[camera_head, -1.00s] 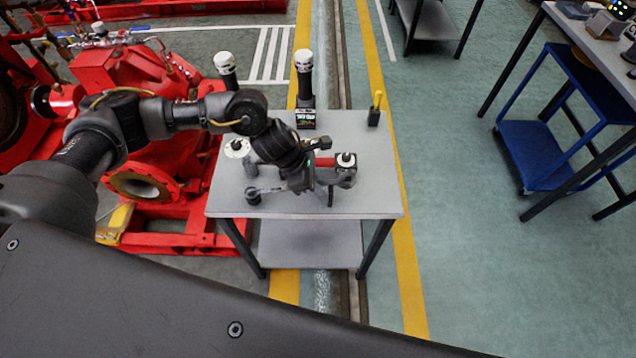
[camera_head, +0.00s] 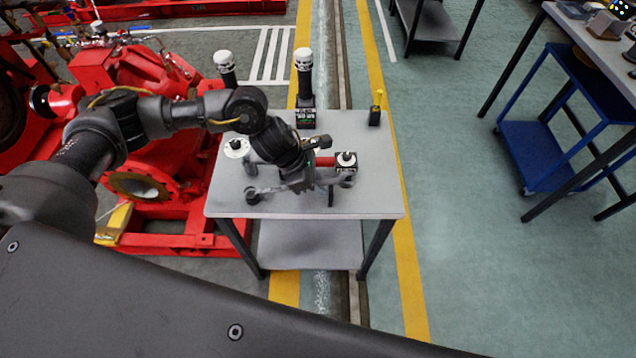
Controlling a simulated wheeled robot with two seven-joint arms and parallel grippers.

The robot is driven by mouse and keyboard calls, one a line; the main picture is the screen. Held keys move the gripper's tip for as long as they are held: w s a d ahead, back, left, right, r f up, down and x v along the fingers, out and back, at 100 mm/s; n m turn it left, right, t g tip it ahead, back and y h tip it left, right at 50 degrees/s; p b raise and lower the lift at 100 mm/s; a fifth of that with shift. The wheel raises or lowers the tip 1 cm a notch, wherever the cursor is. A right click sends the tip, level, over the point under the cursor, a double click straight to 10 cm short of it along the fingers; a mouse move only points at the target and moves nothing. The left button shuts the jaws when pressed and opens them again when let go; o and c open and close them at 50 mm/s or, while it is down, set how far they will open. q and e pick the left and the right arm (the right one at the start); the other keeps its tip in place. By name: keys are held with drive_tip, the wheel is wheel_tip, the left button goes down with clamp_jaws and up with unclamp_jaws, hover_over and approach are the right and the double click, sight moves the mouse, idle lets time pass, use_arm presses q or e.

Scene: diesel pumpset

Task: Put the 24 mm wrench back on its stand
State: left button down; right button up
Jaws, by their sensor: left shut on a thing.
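My left gripper (camera_head: 304,184) is over the front half of the small grey table (camera_head: 370,205), pointing down. It is shut on a grey wrench (camera_head: 266,189), which lies roughly level across the picture, with one end showing left of the gripper. The gripper and wrist hide the wrench's middle. A small dark round piece (camera_head: 253,199) shows under the wrench's left end; I cannot tell whether they touch or whether it belongs to the stand. A size marking cannot be read. My right gripper is not in view.
A black block with a white-topped knob (camera_head: 346,161) stands close right of the gripper, with a red piece (camera_head: 325,161) beside it. The table's right front is clear.

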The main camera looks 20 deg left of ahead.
use_arm(q)
drive_tip(key=shift+f+b, duration=0.4)
drive_tip(key=shift+b, duration=0.1)
idle(0.6)
drive_tip(key=shift+f+b, duration=0.6)
drive_tip(key=shift+b, duration=0.1)
drive_tip(key=c, duration=1.3)
unclamp_jaws()
drive_tip(key=b+v, duration=0.1)
drive_tip(key=v, duration=1)
drive_tip(key=shift+b, duration=0.35)
drive_tip(key=shift+d+f, duration=0.1)
